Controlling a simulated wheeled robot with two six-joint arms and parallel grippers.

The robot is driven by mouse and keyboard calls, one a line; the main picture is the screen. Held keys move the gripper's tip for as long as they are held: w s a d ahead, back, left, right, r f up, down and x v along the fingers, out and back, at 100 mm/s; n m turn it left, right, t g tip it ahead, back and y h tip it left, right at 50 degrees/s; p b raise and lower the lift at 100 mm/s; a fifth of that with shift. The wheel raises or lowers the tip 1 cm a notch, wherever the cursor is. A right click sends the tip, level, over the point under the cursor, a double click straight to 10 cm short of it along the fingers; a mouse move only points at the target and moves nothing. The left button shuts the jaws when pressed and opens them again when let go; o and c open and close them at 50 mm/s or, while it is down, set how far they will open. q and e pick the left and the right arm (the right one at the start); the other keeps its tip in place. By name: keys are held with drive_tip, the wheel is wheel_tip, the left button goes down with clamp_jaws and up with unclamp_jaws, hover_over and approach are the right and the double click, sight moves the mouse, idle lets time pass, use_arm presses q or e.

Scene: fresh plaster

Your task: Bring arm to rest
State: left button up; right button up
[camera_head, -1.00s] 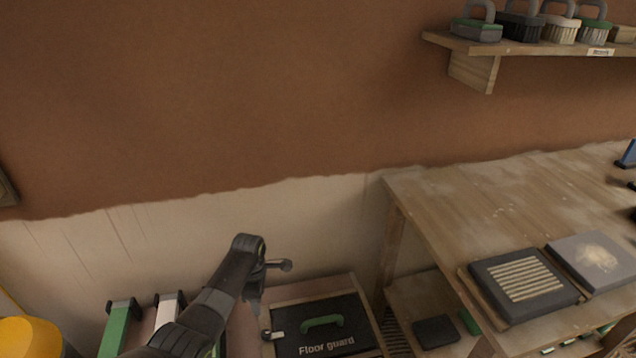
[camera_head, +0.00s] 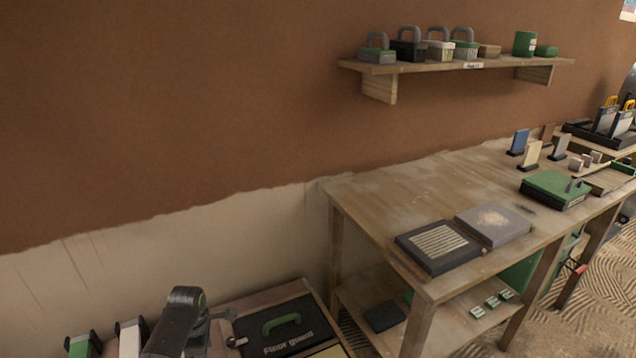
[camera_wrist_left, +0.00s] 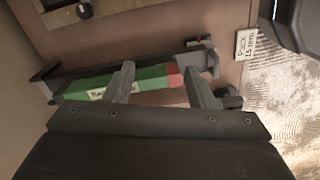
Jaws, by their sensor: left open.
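My left arm (camera_head: 180,318) comes in at the bottom left of the head view, a dark jointed link in front of the low crate area. The fingertips of my left gripper (camera_wrist_left: 160,76) show in the left wrist view, spread apart with nothing between them. Beyond the fingers lies a green and red bar (camera_wrist_left: 105,84) with a white label and dark end pieces. I cannot tell whether the fingers touch it; they look apart from it. My right arm is not in view.
A wooden workbench (camera_head: 385,205) stands right of my arm, with a ribbed dark pad (camera_head: 437,247) near its front. A black case marked Floor guard (camera_head: 290,330) sits low beside my arm. A label (camera_wrist_left: 246,44) reads Pack 15 mm.

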use_arm(q)
drive_tip(key=s+a+f+m+t, duration=0.1)
drive_tip(key=s+f+m+t, duration=0.1)
drive_tip(key=s+m, duration=1.15)
drive_tip(key=s+r+m+t+y, duration=0.1)
drive_tip(key=s+r+m, duration=0.1)
drive_tip(key=s+r, duration=0.35)
drive_tip(key=s+r+m, duration=0.2)
drive_tip(key=s+r, duration=0.1)
drive_tip(key=s, duration=0.6)
drive_tip(key=s+r+m+t+y, duration=0.1)
drive_tip(key=s+r+m, duration=0.1)
drive_tip(key=s+r, duration=0.35)
wheel_tip(320, 180, down, 23)
drive_tip(key=s+a+g+p, duration=0.1)
drive_tip(key=a+g+p, duration=0.1)
drive_tip(key=p, duration=0.2)
drive_tip(key=s+d+f+g+h+p, duration=0.1)
drive_tip(key=s+f+p, duration=0.2)
drive_tip(key=s+f, duration=0.9)
drive_tip(key=s, duration=0.3)
drive_tip(key=shift+s+f, duration=0.3)
drive_tip(key=shift+f, duration=0.1)
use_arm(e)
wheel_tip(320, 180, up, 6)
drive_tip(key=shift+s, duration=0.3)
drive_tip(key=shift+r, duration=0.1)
